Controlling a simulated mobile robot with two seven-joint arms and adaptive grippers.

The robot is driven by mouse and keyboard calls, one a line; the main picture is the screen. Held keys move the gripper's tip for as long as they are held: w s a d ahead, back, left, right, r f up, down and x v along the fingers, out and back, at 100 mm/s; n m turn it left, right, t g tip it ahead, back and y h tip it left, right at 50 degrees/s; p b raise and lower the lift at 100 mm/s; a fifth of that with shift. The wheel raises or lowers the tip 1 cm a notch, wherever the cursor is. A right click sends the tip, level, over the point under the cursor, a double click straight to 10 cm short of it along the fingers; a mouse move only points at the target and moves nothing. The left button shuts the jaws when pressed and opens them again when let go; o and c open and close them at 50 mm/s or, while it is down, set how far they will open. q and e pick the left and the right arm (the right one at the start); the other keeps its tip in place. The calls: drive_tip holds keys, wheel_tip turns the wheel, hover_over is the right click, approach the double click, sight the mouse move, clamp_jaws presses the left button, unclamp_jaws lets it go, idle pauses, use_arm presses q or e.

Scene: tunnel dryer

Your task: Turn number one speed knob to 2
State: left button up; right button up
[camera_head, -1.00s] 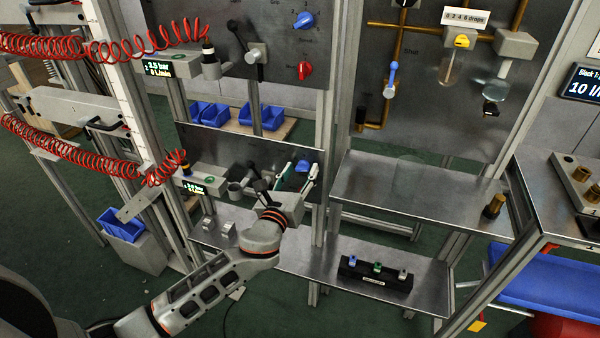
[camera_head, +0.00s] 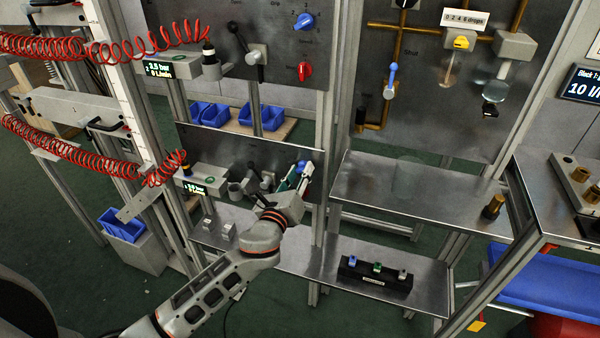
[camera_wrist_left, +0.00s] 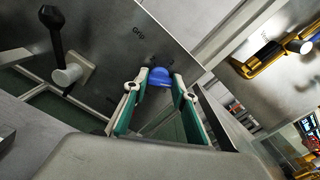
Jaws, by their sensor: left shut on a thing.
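A blue speed knob (camera_head: 303,166) sits on the lower grey panel (camera_head: 222,142), and my left gripper (camera_head: 301,171) is at it. In the left wrist view the blue knob (camera_wrist_left: 158,77) lies between the two fingertips of my left gripper (camera_wrist_left: 159,84), which are closed on its sides. The knob's pointer and most of its scale are hidden, so its setting cannot be read. A second blue knob (camera_head: 303,21) with numbers around it is on the upper panel (camera_head: 290,45), above a red knob (camera_head: 304,70). My right gripper is not in view.
A black lever (camera_wrist_left: 58,40) stands left of the gripped knob in the left wrist view. A display (camera_head: 203,187) and grey fittings are further left. A metal shelf (camera_head: 400,195) lies to the right, and a lower shelf holds a black block (camera_head: 372,275) with small coloured parts.

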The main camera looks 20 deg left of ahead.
use_arm(q)
drive_tip(key=n, duration=0.7)
drive_tip(key=shift+n, duration=0.3)
drive_tip(key=n+p, duration=0.1)
drive_tip(key=n, duration=0.4)
drive_tip(key=shift+a, duration=0.1)
drive_tip(key=n+p, duration=0.2)
drive_tip(key=n, duration=0.3)
drive_tip(key=shift+n+p, duration=0.35)
drive_tip(key=shift+n, duration=0.05)
drive_tip(key=n+p, duration=0.3)
drive_tip(key=n, duration=0.2)
drive_tip(key=shift+f, duration=0.15)
drive_tip(key=shift+n, duration=0.4)
drive_tip(key=o, duration=1.1)
